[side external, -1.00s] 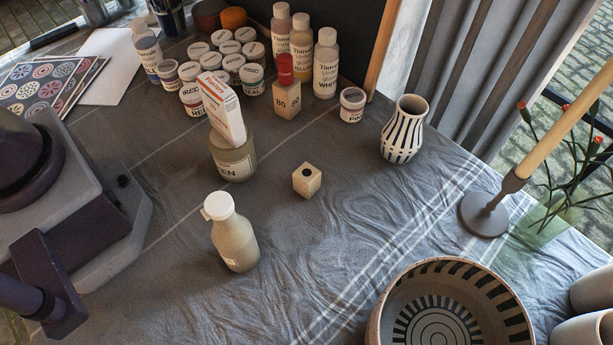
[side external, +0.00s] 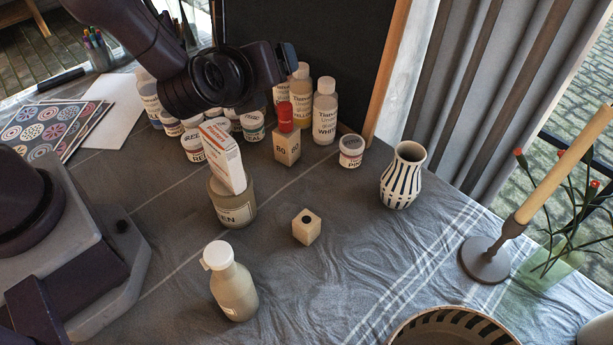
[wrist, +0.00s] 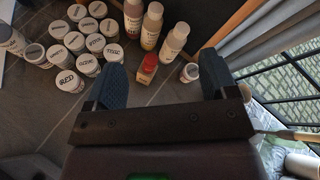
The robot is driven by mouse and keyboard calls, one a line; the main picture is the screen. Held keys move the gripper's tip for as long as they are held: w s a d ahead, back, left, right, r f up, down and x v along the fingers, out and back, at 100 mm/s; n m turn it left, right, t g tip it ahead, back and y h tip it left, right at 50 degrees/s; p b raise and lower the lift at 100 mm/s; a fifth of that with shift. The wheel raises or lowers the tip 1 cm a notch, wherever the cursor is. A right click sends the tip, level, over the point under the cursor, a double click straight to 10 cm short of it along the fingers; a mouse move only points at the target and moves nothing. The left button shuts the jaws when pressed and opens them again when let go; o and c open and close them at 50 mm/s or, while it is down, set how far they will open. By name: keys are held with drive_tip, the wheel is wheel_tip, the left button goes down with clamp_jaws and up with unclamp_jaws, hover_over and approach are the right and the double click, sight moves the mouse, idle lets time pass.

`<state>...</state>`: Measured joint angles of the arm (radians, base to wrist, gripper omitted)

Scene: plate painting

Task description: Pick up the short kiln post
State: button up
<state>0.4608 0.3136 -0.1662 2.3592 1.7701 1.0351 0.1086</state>
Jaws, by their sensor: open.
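A small pale cube with a dark hole in its top (side external: 306,227), which looks like the short kiln post, stands alone on the cloth in the side view. A taller pale block marked 80 (side external: 287,148) stands behind it with a red piece (side external: 286,117) on top. My gripper (wrist: 162,78) is open and empty in the wrist view, with its two fingers wide apart. The tall block (wrist: 148,70) shows between and beyond the fingers. In the side view my gripper is high at the back, above the paint bottles. The small cube is not visible in the wrist view.
A jar holding a box (side external: 235,205) and a capped bottle (side external: 234,288) stand left of the cube. A striped vase (side external: 402,176), candle holder (side external: 486,258) and bowl (side external: 455,316) lie right. Paint jars and bottles crowd the back. Cloth around the cube is clear.

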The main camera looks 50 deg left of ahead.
drive_tip(key=d+f+m+t+h, duration=0.2)
drive_tip(key=d+f+m+h, duration=0.3)
drive_tip(key=d+f+m, duration=0.3)
drive_tip(key=m+h, duration=0.5)
drive_tip(key=m, duration=0.1)
hover_over(298, 223)
drive_tip(key=s, duration=0.1)
wheel_tip(298, 223, down, 6)
drive_tip(key=shift+g, duration=0.3)
drive_tip(key=shift+s+a+f, duration=0.1)
drive_tip(key=shift+a+f, duration=0.05)
drive_tip(key=shift+f, duration=2.15)
wheel_tip(298, 223, down, 2)
drive_tip(key=shift+f, duration=0.15)
drive_tip(key=shift+x, duration=1.1)
drive_tip(key=shift+w+f, duration=0.2)
drive_tip(key=shift+w, duration=0.2)
drive_tip(key=c, duration=1.3)
